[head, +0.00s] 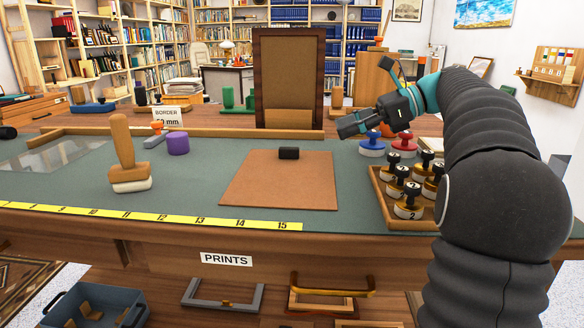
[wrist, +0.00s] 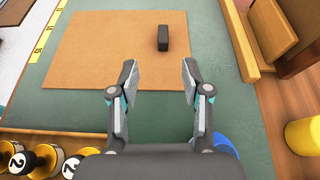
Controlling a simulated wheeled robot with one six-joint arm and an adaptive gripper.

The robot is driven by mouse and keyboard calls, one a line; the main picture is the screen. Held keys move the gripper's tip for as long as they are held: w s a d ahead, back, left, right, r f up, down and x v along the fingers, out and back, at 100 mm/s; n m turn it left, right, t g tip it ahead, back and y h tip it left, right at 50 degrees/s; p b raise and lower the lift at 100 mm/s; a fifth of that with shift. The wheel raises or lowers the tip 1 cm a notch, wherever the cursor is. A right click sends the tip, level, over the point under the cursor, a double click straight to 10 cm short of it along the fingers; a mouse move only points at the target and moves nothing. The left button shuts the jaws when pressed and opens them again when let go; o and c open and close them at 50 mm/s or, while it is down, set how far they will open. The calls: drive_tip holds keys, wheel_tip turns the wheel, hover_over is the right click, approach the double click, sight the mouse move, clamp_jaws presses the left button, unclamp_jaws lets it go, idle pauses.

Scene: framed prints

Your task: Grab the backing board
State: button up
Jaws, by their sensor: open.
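The backing board is a flat brown rectangle (head: 262,185) lying on the green mat in the head view, and it fills the upper left of the wrist view (wrist: 95,55). A small black block (head: 289,153) sits on it near its far edge; it also shows in the wrist view (wrist: 164,32). My gripper (head: 345,125) is to the right of the board and above the table, apart from it. In the wrist view my gripper (wrist: 158,80) has its two fingers spread with nothing between them, near the edge of the board.
A wooden tray (head: 398,218) with several numbered brass weights stands right of the board. Red and blue knobbed items (head: 371,145) sit behind it. A yellow ruler (head: 150,216) runs along the front edge. A wooden-handled tool (head: 125,150) and purple cylinder (head: 178,143) stand left.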

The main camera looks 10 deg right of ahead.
drive_tip(key=shift+w+d+f, duration=0.1)
drive_tip(key=shift+d, duration=0.55)
drive_tip(key=shift+w+f+m, duration=0.1)
drive_tip(key=shift+m, duration=0.2)
drive_tip(key=b, duration=0.2)
approach(290, 148)
drive_tip(key=x, duration=0.2)
drive_tip(key=shift+w+a+f, duration=0.2)
drive_tip(key=shift+a+f, duration=0.05)
drive_tip(key=shift+f, duration=0.1)
drive_tip(key=shift+b+x, duration=0.4)
drive_tip(key=shift+x, duration=2.75)
drive_tip(key=shift+s+a+r, duration=0.1)
drive_tip(key=shift+r, duration=0.1)
drive_tip(key=shift+c, duration=0.3)
clamp_jaws()
